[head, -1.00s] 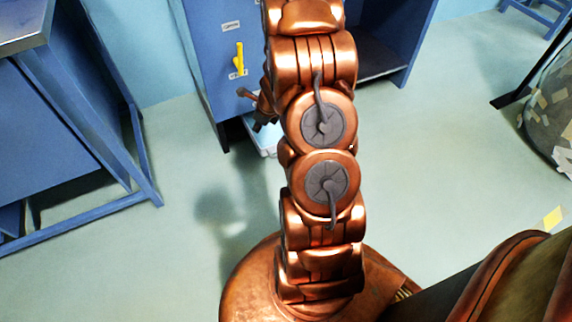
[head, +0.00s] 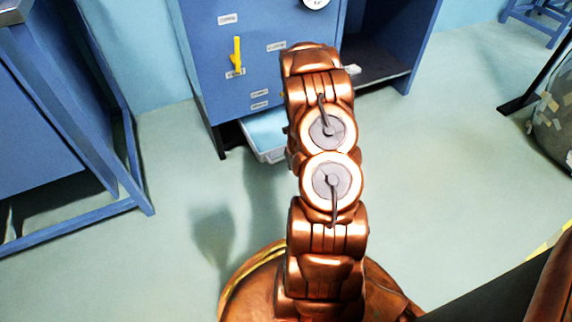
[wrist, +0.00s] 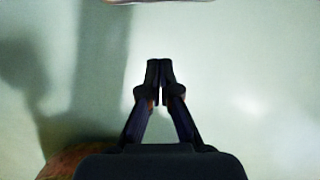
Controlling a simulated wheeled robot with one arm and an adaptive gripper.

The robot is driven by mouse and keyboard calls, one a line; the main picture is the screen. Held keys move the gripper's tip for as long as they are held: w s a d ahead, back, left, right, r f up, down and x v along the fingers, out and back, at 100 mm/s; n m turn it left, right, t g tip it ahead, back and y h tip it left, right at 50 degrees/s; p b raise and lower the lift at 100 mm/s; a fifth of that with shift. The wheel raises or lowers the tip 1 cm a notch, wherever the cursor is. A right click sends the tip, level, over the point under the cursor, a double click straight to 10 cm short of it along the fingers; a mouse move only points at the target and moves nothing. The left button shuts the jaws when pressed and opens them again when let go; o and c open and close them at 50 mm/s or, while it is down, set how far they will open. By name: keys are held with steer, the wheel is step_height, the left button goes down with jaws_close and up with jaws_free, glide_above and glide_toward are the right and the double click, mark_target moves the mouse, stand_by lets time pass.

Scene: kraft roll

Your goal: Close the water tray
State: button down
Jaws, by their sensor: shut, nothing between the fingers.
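The water tray (head: 268,150) sticks out from the bottom of the blue cabinet in the head view, with a pale rim and a light blue inside. My arm hides its right part. My gripper (wrist: 159,70) is shut and empty in the wrist view, above bare floor. A thin pale edge (wrist: 160,1) shows at the top of the wrist view, ahead of the fingertips and apart from them; it may be the tray's front. In the head view my gripper is hidden behind my arm.
The blue cabinet (head: 215,75) has a yellow handle (head: 237,55) and an open bay at its right. A blue bench frame (head: 75,110) stands at the left. A dark patched container (head: 555,115) stands at the far right. The floor before the tray is clear.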

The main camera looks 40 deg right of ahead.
steer(key=shift+w+d+f, duration=0.25)
steer(key=shift+w+f, duration=0.25)
steer(key=shift+w, duration=0.3)
steer(key=shift+w+d+f, duration=0.3)
steer(key=shift+w+f, duration=0.15)
steer(key=shift+w, duration=0.35)
steer(key=shift+w+d+f, duration=0.25)
steer(key=shift+w+f, duration=0.25)
steer(key=shift+w, duration=0.3)
